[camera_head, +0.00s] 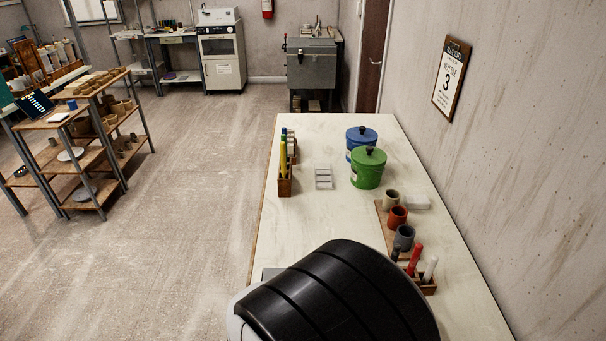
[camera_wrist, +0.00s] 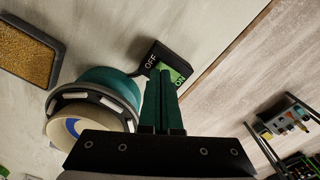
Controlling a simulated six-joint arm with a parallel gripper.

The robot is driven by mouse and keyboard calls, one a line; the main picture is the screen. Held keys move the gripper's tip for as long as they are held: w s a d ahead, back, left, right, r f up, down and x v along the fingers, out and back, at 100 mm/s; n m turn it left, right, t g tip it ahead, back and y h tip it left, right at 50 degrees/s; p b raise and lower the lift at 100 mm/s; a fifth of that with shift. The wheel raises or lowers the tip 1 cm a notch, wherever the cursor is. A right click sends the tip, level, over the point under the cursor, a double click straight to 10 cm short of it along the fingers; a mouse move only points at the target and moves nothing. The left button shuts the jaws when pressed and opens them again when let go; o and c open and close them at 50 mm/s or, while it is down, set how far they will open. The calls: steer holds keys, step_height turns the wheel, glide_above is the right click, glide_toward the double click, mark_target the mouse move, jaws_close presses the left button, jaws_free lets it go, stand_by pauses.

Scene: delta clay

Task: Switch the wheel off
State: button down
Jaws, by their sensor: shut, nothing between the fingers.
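In the wrist view, a small black switch box (camera_wrist: 155,54) stands on the worktop near its edge. It has an OFF label on its black part and an ON label on a green part. The wheel (camera_wrist: 110,84), teal with a pale ring and a beige disc, is just left of the switch. My gripper (camera_wrist: 163,74) is shut and empty, its dark green fingers ending over or at the green ON part. I cannot tell whether they touch it. In the head view, my black arm link covers the near worktop, and the wheel, switch and gripper are hidden.
A tray of brown material (camera_wrist: 28,52) lies left of the wheel. The worktop edge runs just right of the switch, with floor beyond. Farther along the table (camera_head: 325,220) stand a green tub (camera_head: 368,168), a blue tub (camera_head: 357,135), small pots and tool holders.

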steer(key=shift+f, duration=0.5)
steer(key=shift+r, duration=3.5)
steer(key=s+d+r+m+y, duration=0.1)
steer(key=s+d+r+m, duration=0.2)
steer(key=d+r+m, duration=0.2)
steer(key=s+d+r+m, duration=0.3)
steer(key=d+r+m, duration=0.3)
steer(key=d, duration=0.2)
steer(key=shift+s+m+y, duration=0.3)
steer(key=shift+y, duration=0.1)
